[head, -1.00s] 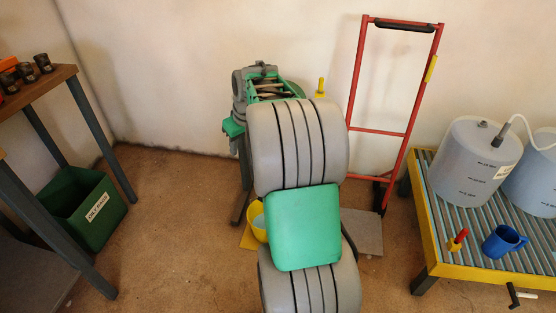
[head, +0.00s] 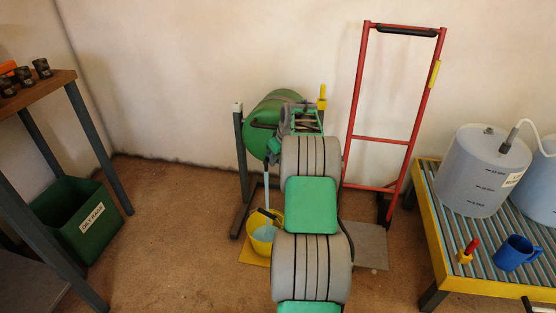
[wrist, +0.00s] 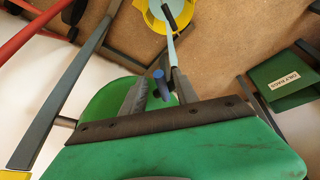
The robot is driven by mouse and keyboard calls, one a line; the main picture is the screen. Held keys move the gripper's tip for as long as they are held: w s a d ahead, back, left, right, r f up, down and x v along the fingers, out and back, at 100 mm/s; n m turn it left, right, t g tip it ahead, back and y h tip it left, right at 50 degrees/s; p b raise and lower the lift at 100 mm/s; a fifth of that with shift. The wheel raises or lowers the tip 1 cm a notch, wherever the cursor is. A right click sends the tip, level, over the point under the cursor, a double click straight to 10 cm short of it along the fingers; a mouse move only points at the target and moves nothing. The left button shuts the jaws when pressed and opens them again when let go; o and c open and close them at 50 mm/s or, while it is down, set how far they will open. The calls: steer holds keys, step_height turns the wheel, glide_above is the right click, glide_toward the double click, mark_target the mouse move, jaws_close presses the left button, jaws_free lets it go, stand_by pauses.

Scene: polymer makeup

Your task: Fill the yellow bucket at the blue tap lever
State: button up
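The yellow bucket (head: 262,247) stands on the floor below the green drum (head: 265,120), with pale blue liquid inside. A thin pale blue stream (head: 268,184) falls from the tap into it. The bucket also shows at the top of the wrist view (wrist: 150,18), with the stream reaching it. My gripper (wrist: 160,80) is at the tap, with its two grey fingers on either side of the blue lever (wrist: 160,86). Narrow gaps seem to show between lever and fingers, so it looks open. In the head view my arm hides the lever.
A red hand truck (head: 380,140) stands against the wall to the right. A yellow roller table (head: 425,225) at far right holds pale containers and a blue mug (head: 515,252). A green bin (head: 80,218) sits by the left workbench (head: 45,88). Floor left of the bucket is clear.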

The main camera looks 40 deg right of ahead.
steer(key=shift+c, duration=0.3)
jaws_close()
stand_by(1.1)
